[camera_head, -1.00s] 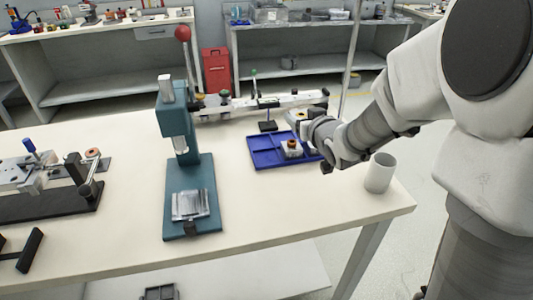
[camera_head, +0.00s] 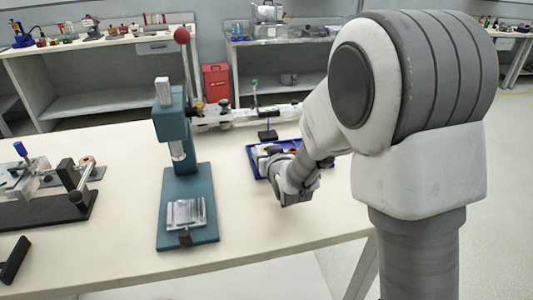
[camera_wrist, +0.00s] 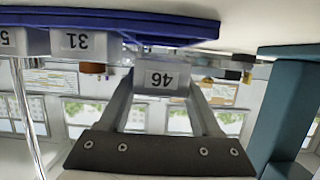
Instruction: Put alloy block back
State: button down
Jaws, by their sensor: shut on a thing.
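I take this as the alloy block. It is close to the blue tray (camera_wrist: 130,20), but I cannot tell if it touches it. In the head view the blue tray (camera_head: 253,159) is partly behind my arm, and the held block is hidden.
A teal press (camera_head: 170,135) with a silver block (camera_head: 186,213) on its base stands left of my arm. A balance-like beam (camera_head: 225,117) is behind the tray. A dark fixture (camera_head: 45,205) is at far left. The front middle of the table (camera_head: 120,240) is clear.

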jog(key=shift+f+b, duration=0.3)
jog(key=shift+b, duration=0.2)
jog(key=shift+f+b, duration=0.25)
jog(key=shift+b, duration=0.1)
jog(key=shift+c, duration=0.4)
grip_release()
jog(key=shift+f, duration=0.1)
